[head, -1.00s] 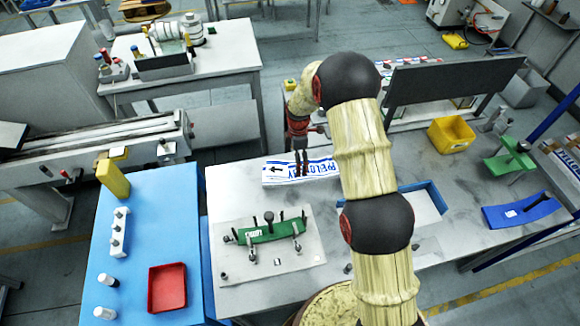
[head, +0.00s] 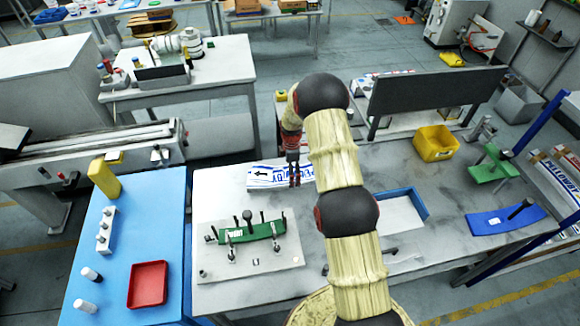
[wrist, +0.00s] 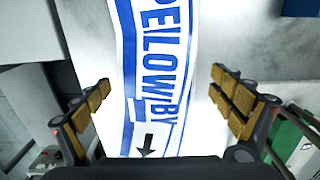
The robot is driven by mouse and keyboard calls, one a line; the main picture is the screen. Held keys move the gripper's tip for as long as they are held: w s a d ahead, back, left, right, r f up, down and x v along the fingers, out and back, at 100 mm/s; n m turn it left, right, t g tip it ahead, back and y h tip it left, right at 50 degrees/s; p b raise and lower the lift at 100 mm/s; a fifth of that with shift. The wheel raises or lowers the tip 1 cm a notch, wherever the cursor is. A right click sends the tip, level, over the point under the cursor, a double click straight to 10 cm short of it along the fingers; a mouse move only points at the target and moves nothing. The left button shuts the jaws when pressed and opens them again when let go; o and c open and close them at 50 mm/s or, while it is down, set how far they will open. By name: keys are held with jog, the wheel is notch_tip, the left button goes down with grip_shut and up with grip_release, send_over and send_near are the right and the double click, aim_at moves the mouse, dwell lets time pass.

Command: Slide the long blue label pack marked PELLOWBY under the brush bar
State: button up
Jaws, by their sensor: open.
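The long PELLOWBY pack (head: 265,177) is white with blue lettering, a blue stripe and a black arrow. It lies at the back left of the grey table, partly behind my arm in the head view. My gripper (head: 294,178) is at the pack. In the wrist view the open fingers (wrist: 160,84) are on either side of the pack (wrist: 146,55), with gaps between them and its edges. A long dark panel (head: 435,92) on posts stands at the back right; it may be the brush bar. Whether it has bristles cannot be seen.
A plate with a green piece (head: 250,232) and upright pins is in front of the pack. A blue-edged tray (head: 418,205), a yellow bin (head: 436,143), a green stand (head: 492,167) and a blue curved piece (head: 505,219) are to the right. A blue table (head: 125,260) adjoins left.

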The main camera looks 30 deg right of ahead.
jog(key=shift+f, duration=1.25)
jog(key=shift+c, duration=0.9)
jog(key=c, duration=1.6)
jog(key=shift+c, duration=1.2)
jog(key=shift+s+d+b, duration=0.4)
jog(key=shift+s+d, duration=0.1)
jog(key=shift+d, duration=1.15)
jog(key=shift+s+d+b, duration=0.35)
jog(key=shift+s+d, duration=0.1)
jog(key=shift+d, duration=1.2)
jog(key=shift+s+d+b, duration=0.4)
jog(key=shift+s+d, duration=0.1)
jog(key=shift+d, duration=1.15)
jog(key=o, duration=2)
